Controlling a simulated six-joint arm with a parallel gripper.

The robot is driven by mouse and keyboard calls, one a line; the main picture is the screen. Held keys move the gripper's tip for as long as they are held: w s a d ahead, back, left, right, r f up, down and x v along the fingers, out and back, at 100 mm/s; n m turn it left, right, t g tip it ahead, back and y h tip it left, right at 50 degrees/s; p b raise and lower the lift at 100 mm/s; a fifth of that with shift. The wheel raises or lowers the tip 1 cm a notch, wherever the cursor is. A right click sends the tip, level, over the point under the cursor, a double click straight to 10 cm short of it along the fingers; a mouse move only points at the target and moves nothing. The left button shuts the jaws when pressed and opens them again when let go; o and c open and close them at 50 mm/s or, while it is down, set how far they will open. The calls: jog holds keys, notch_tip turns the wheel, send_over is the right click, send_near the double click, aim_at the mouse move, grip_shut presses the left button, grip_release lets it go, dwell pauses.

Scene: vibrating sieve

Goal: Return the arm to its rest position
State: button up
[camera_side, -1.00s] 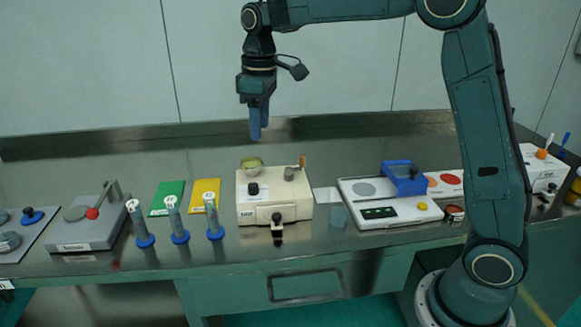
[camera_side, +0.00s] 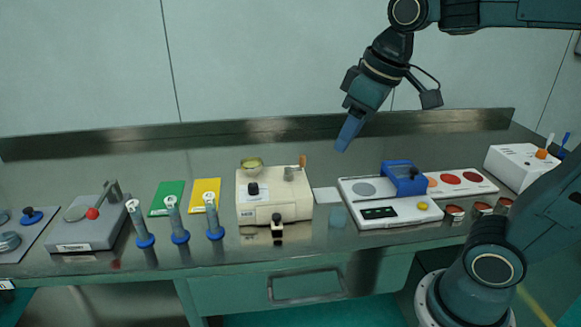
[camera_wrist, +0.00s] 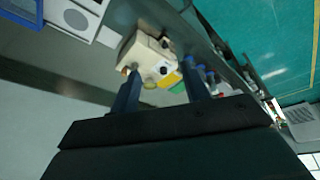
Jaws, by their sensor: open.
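My gripper (camera_side: 348,133) is in the air above the bench, right of the cream sieve machine and left of the blue-topped device. It is tilted, its fingers pointing down and to the left, and touches nothing. In the wrist view the two blue fingers (camera_wrist: 160,92) stand apart with nothing between them. The cream sieve machine (camera_side: 262,211) stands on the bench with a yellow-green bowl (camera_side: 251,163) on its top and a dark knob on its front. It also shows in the wrist view (camera_wrist: 140,50), beyond the fingertips.
A white device with a blue block (camera_side: 404,178) stands right of the sieve. A white panel with red discs (camera_side: 462,181) and a white box (camera_side: 522,165) are farther right. Several blue-based tubes (camera_side: 173,218), green and yellow cards and a grey device (camera_side: 88,228) are left. The air above is clear.

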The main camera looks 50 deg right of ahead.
jog(key=s+f+m+t, duration=0.1)
jog(key=s+f, duration=0.3)
jog(key=s, duration=0.4)
jog(key=shift+s+f+m+t, duration=0.25)
jog(key=shift+s+m+t, duration=0.05)
